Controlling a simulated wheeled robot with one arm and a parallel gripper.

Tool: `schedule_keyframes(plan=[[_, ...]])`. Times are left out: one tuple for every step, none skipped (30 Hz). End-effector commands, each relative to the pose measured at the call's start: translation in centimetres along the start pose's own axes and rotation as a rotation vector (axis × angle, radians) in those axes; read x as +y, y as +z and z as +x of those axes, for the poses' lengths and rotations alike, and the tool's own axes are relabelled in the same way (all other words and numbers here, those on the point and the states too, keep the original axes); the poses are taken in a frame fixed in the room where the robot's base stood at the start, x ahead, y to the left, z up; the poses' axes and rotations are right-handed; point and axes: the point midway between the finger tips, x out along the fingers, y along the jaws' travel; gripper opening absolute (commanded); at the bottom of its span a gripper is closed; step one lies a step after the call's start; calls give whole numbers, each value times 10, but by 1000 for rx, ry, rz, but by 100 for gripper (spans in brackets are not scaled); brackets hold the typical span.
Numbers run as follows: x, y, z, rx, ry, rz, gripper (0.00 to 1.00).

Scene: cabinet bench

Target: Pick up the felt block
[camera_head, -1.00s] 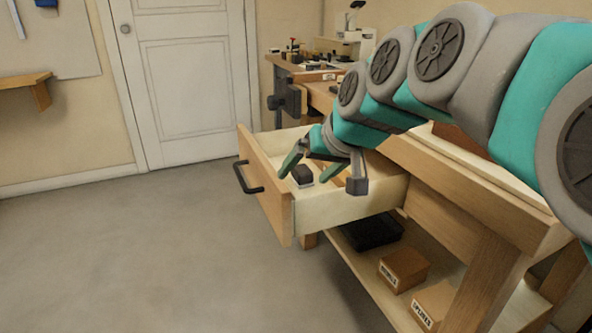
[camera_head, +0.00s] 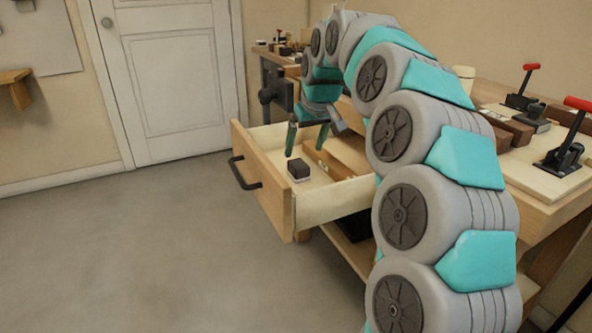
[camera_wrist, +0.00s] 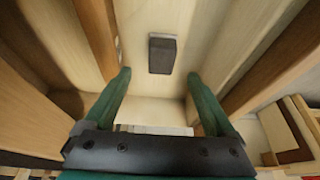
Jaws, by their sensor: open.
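The felt block (camera_head: 299,169) is a small dark block with a pale base, lying on the floor of the open drawer (camera_head: 320,206) near its front. In the wrist view the block (camera_wrist: 162,55) shows between and beyond the fingertips, clear of both. My gripper (camera_head: 307,146) is above the drawer, pointing down, with its green fingers apart and nothing between them. The fingers also show open in the wrist view (camera_wrist: 158,78). The gripper is above the block and does not touch it.
A wooden piece (camera_head: 337,160) lies in the drawer beside the block. The drawer front with its dark handle (camera_head: 245,174) and the side walls surround the block. Toggle clamps (camera_head: 563,150) with red handles stand on the bench (camera_head: 545,212). The floor to the left is clear.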

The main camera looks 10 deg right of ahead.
Motion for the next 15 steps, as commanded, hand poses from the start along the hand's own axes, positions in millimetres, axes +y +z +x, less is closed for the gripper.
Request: schedule_keyframes(plan=[[0, 0, 4, -3, 0, 0, 90], [0, 0, 7, -3, 1, 0, 90], [1, 0, 11, -2, 1, 0, 90], [0, 0, 14, -1, 1, 0, 90], [0, 0, 18, -1, 1, 0, 90], [0, 0, 21, -1, 0, 0, 90], [0, 0, 24, -2, 0, 0, 90], [0, 0, 26, -2, 0, 0, 90], [0, 0, 28, -2, -1, 0, 90], [-1, 0, 30, -3, -1, 0, 90], [-1, 0, 32, -3, -1, 0, 90], [-2, 0, 36, -4, -2, 0, 90], [-2, -1, 40, -4, -2, 0, 90], [-3, -1, 44, -3, -2, -1, 90], [-4, -2, 50, -2, -1, -1, 90]])
